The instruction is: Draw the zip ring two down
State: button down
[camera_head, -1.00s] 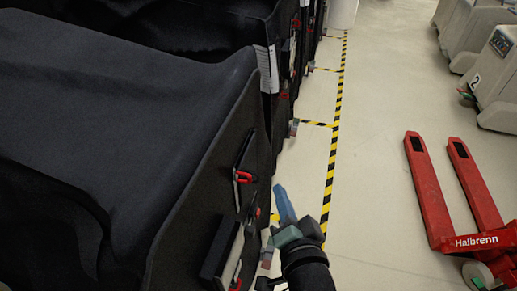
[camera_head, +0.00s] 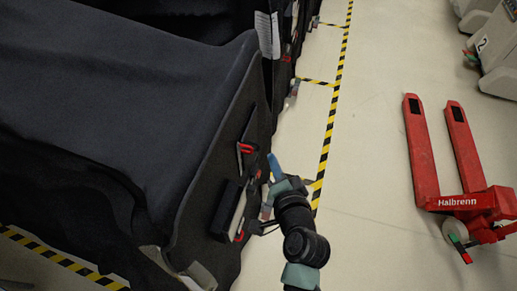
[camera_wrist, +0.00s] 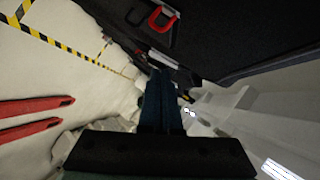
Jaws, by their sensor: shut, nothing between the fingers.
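A dark fabric-covered cart (camera_head: 130,105) fills the left of the head view. A red ring (camera_head: 246,148) sits on a black strip on its side face. A second red ring (camera_head: 239,237) shows lower, by a dark box with a pale panel. My gripper (camera_head: 271,157) is to the right of the upper ring, its blue fingers together and empty, apart from the ring. In the wrist view my gripper (camera_wrist: 161,73) points toward the dark cover, and a red U-shaped ring (camera_wrist: 162,18) shows beyond the fingertips. I cannot tell which ring this is.
More covered carts stand in line behind. Yellow-black floor tape (camera_head: 331,125) runs alongside. A red pallet jack (camera_head: 465,203) stands on the right, with pale machines (camera_head: 495,50) beyond. Pale floor between tape and jack is clear.

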jog(key=w+a+f+p, duration=0.1)
jog(key=w+a+f, duration=0.2)
jog(key=w, duration=0.2)
jog(key=shift+a+f+p, duration=0.35)
jog(key=shift+p, duration=0.05)
jog(key=shift+f, duration=0.1)
notch_tip(320, 180, down, 14)
jog(key=b, duration=1.4)
jog(key=shift+f, duration=0.15)
jog(key=shift+r, duration=0.2)
